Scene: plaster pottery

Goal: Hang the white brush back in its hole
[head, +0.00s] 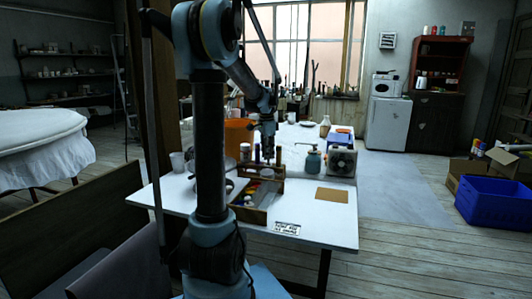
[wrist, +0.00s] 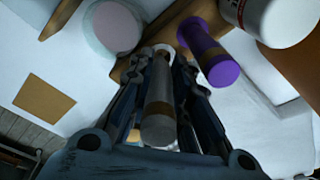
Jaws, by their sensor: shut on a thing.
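My gripper (wrist: 160,75) is shut on the white brush (wrist: 158,100), a pale grey-white cylinder between the two fingers in the wrist view. Its far end meets or overlaps the wooden holder (wrist: 128,68); I cannot tell whether it is in a hole. A purple brush (wrist: 208,55) stands in the holder, right of my gripper. In the head view my gripper (head: 267,157) points down over the back of the wooden caddy (head: 256,216), and the purple brush (head: 257,153) shows just left of it. The white brush is too small to make out there.
A white jar (wrist: 268,12) and a pale round thing (wrist: 112,27) lie close around my gripper. A brown sheet (head: 332,195) lies on the white table (head: 335,228).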

